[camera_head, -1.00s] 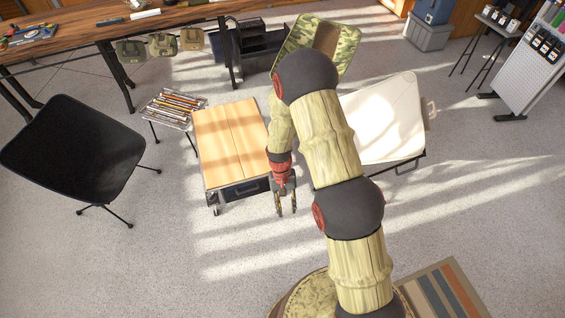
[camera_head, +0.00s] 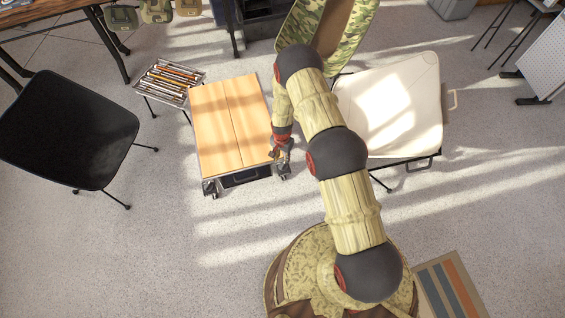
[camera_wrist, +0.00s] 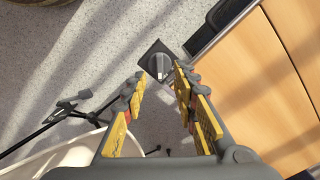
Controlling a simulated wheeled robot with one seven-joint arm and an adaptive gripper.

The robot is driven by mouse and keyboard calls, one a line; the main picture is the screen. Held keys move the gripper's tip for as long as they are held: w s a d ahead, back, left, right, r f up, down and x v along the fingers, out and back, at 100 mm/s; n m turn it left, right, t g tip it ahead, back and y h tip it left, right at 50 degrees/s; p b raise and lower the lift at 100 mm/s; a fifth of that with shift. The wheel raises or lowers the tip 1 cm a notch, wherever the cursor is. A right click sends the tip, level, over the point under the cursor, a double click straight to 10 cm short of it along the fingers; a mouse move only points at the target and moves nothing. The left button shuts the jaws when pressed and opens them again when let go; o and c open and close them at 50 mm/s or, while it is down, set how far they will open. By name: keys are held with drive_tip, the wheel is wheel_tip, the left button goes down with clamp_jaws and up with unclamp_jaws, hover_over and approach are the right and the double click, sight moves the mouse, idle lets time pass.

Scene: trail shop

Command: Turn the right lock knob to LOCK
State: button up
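A low cart with a two-board wooden top (camera_head: 218,128) stands left of my arm. A dark knob (camera_head: 209,188) sits at its front left corner. The right lock knob (camera_head: 284,172) is at its front right corner, partly hidden below my gripper (camera_head: 281,152). In the wrist view the right knob (camera_wrist: 158,66) is a grey round knob with a raised grip on a dark square plate. My gripper (camera_wrist: 160,80) is open, with yellow-padded fingers apart. The knob appears just beyond the fingertips, roughly between them; I cannot tell whether they touch it. Any lock marking is unreadable.
A white-seated chair (camera_head: 405,100) stands close on the right of my arm. A black chair (camera_head: 70,130) is on the left. A small rack of sticks (camera_head: 168,82) stands behind the cart's left side. The floor (camera_head: 150,255) in front is clear.

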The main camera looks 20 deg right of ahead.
sight(282, 166)
wheel_tip(282, 166, down, 8)
drive_tip(key=shift+r+b, duration=0.1)
drive_tip(key=shift+b, duration=1.1)
drive_tip(key=c, duration=0.3)
drive_tip(key=c, duration=0.4)
clamp_jaws()
